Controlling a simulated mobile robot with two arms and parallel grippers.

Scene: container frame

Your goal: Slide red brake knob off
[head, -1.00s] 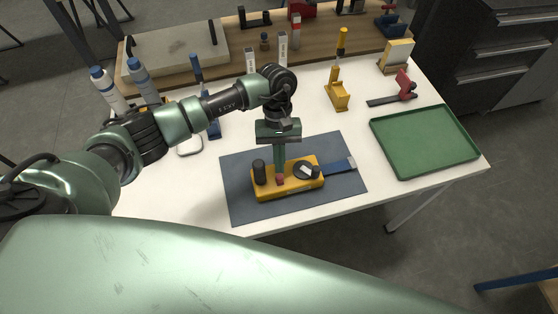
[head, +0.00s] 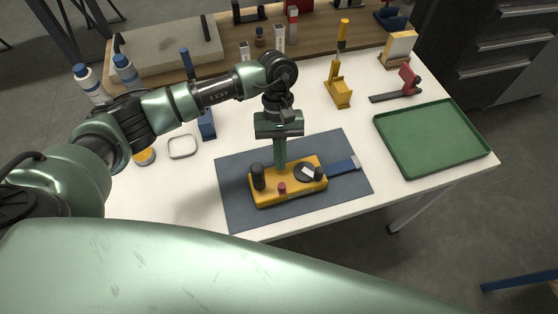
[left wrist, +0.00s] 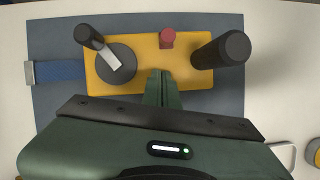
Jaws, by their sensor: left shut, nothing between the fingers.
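My left gripper (head: 280,168) is shut and empty, pointing down over the box. Its fingertips in the left wrist view (left wrist: 159,76) are apart from the knob, on its far side in the head view. I cannot tell whether the tips touch the box top. My right gripper is not in view.
The box lies on a dark grey mat (head: 238,208) with a blue strap (head: 343,166) at its right. A black post (head: 257,177) stands at its left end. A green tray (head: 432,140) is at right. Yellow and red tools stand behind; the table's left front is bare.

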